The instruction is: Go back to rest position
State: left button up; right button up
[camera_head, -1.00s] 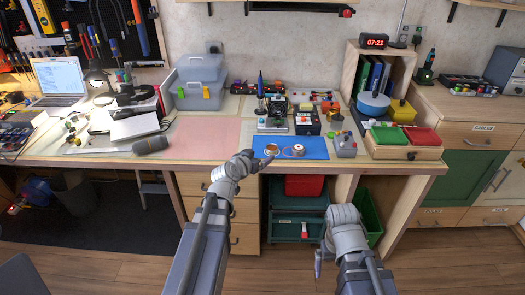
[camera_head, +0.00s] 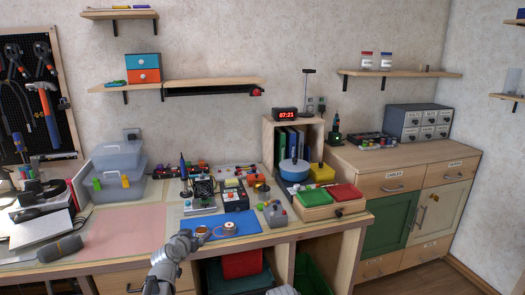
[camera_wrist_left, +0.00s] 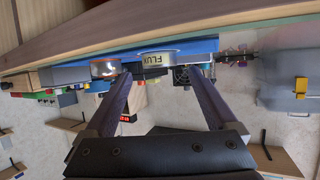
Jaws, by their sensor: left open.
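My left gripper (camera_head: 199,240) reaches in from the bottom in the head view, at the front edge of the blue mat (camera_head: 240,222). In the left wrist view its two fingers (camera_wrist_left: 162,78) are apart with nothing between them. A tin marked FLUX (camera_wrist_left: 155,59) and a round copper-coloured item (camera_wrist_left: 105,68) sit beyond the fingertips on the mat. In the head view a small tin (camera_head: 202,230) and a ring-shaped spool (camera_head: 229,227) lie on the mat. Of my right arm only a sliver shows at the bottom edge; its gripper is out of view.
The workbench holds a pink mat (camera_head: 125,232), grey lidded boxes (camera_head: 119,180), electronics, and a wooden tray with green (camera_head: 313,197) and red bins. A cabinet (camera_head: 400,200) stands at right. Shelves hang above. The pink mat is mostly clear.

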aim_at(203, 230)
pick_arm(q)
jog(key=b+x, duration=0.1)
jog(key=x, duration=0.2)
jog(key=shift+w+f, duration=0.1)
jog(key=shift+w, duration=0.1)
jog(key=shift+w+f, duration=0.1)
jog(key=shift+f, duration=0.1)
jog(key=shift+r, duration=0.15)
